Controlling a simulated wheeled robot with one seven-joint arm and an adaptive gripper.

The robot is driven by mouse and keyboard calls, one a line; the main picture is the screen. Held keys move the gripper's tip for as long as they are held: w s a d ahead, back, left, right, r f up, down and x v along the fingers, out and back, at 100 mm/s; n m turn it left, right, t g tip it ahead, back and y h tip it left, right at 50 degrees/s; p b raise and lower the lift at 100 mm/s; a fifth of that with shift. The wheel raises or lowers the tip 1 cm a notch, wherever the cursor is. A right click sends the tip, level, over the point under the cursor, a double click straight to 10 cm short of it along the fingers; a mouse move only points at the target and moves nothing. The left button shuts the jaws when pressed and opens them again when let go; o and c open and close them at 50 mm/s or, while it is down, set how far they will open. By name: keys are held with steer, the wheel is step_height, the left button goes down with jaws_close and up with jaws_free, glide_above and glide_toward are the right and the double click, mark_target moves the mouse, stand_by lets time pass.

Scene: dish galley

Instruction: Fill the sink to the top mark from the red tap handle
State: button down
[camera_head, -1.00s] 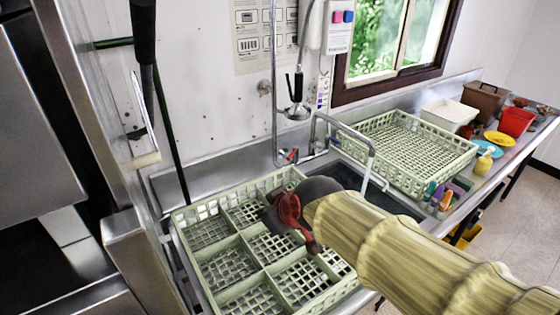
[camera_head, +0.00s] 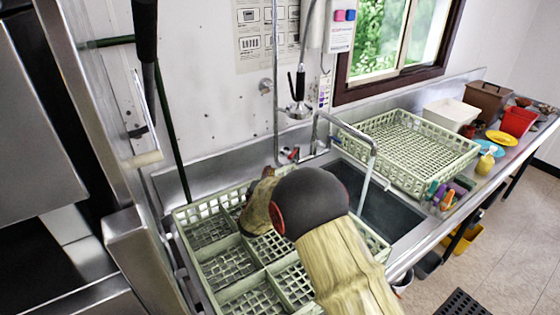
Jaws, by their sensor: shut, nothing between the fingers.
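The red tap handle (camera_head: 293,154) is small and sits at the left of the tap base by the back wall. The tap spout (camera_head: 345,130) arches right over the sink (camera_head: 385,205). A thin pale streak runs down from the spout end into the sink; I cannot clearly tell whether it is water. The sink basin looks dark, and its level and top mark cannot be made out. My arm crosses the sink's left side, its dark joint in front of the left rack and a tan link pointing up-left toward the tap. My gripper's fingers are hidden behind my arm.
A divided green rack (camera_head: 225,265) lies left of the sink, under my arm. Another green rack (camera_head: 410,140) stands right of it. A spray head (camera_head: 298,109) hangs above the tap. Bottles (camera_head: 440,195), plates and a red tub (camera_head: 517,121) occupy the right counter.

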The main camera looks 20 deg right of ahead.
mark_target(294, 152)
steer(key=b+x, duration=0.1)
steer(key=x, duration=0.4)
steer(key=b+x, duration=0.2)
steer(key=x, duration=0.3)
steer(key=shift+s+d+b, duration=0.15)
steer(key=shift+d+b, duration=0.15)
steer(key=s+d, duration=0.1)
steer(key=s+d+b, duration=0.1)
steer(key=shift+s+r, duration=0.35)
steer(key=shift+r, duration=0.05)
steer(key=shift+s+d+r, duration=0.1)
steer(key=shift+s+d+r+p, duration=0.15)
steer(key=shift+s+d+p, duration=0.25)
steer(key=shift+p, duration=0.55)
steer(key=shift+a, duration=0.1)
